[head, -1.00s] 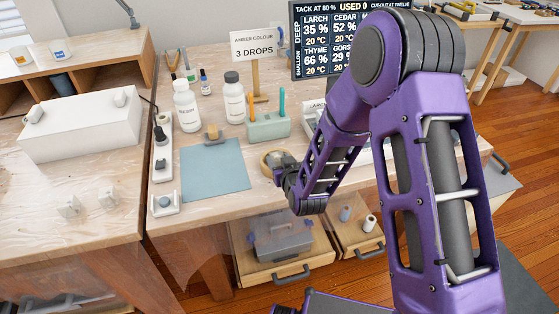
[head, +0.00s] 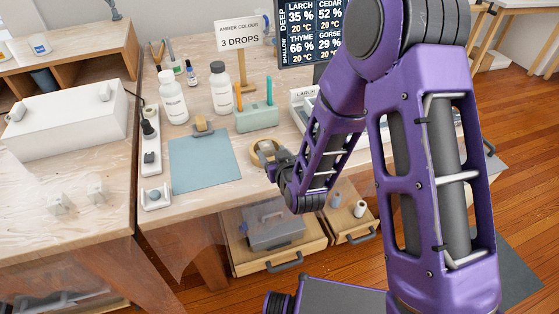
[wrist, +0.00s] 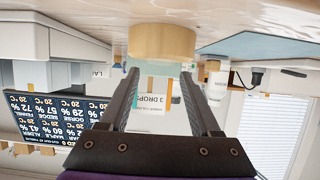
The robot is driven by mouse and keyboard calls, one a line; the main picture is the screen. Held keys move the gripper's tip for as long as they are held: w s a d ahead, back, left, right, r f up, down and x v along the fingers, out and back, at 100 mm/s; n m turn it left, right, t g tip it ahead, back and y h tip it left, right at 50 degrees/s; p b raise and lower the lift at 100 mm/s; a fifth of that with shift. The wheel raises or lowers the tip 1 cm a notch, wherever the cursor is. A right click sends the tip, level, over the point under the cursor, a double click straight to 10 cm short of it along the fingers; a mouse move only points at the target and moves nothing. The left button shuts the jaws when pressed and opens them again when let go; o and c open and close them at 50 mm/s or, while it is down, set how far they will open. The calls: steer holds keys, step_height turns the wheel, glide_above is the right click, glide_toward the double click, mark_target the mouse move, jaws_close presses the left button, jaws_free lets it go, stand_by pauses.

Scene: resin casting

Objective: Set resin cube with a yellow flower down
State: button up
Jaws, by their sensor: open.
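My gripper (head: 274,163) is low over the front of the workbench, beside a tan tape roll (head: 260,152). In the wrist view, which is upside down, my gripper (wrist: 160,76) has its two fingers apart with nothing held between them. The tape roll (wrist: 162,42) is just beyond the fingertips, on the wood top. I cannot make out a resin cube with a yellow flower. Two small clear blocks, one nearer (head: 60,203) and one farther (head: 97,191), stand on the left table; no flower can be told in them.
A blue mat (head: 205,168) lies left of my gripper with a small tan block (head: 203,127) at its back edge. Two white bottles (head: 172,98) (head: 221,92), a green holder (head: 256,118) and a sign (head: 243,35) stand behind. An open drawer (head: 275,258) is below the bench edge.

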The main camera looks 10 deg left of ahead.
steer(key=v, duration=0.8)
steer(key=shift+p, duration=0.45)
